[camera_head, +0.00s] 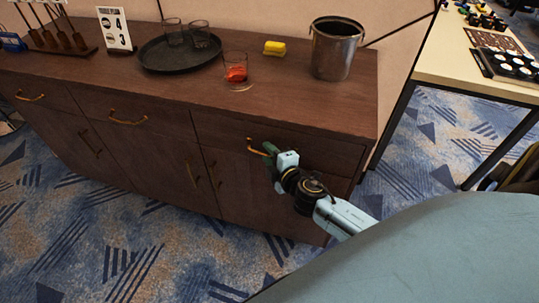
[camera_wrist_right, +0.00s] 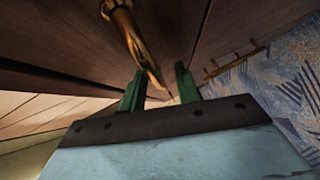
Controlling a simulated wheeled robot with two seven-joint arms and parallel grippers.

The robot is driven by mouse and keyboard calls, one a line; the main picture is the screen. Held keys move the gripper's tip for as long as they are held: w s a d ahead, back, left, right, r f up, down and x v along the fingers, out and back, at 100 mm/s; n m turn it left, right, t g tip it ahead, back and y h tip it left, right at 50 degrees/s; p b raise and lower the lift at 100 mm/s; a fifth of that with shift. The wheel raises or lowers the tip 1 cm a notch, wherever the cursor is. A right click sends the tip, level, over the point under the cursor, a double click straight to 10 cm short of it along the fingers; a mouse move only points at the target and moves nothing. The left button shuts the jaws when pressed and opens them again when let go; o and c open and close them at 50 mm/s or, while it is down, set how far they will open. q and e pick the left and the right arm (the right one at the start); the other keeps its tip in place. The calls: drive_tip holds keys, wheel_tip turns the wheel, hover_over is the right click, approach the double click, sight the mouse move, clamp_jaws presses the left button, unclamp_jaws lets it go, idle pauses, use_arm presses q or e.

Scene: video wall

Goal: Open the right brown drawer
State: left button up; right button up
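The right brown drawer (camera_head: 318,148) is the rightmost in the top row of the dark wooden cabinet, and its front looks flush. Its brass handle (camera_head: 256,150) also shows in the right wrist view (camera_wrist_right: 133,38). My right gripper (camera_head: 270,152) is at the handle, in front of the drawer. In the right wrist view its two green fingers (camera_wrist_right: 160,88) stand apart, with the handle's far end showing in the gap between them. I cannot tell whether either finger touches the handle. My left gripper is not in view.
On the cabinet top (camera_head: 290,105) stand a metal bucket (camera_head: 335,50), a yellow block (camera_head: 275,47), a glass with something red (camera_head: 235,70) and a dark round tray (camera_head: 180,55) with two glasses. A light table (camera_head: 450,65) stands at right. Carpet (camera_head: 130,250) is clear in front.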

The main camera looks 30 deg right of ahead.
clamp_jaws()
idle(0.4)
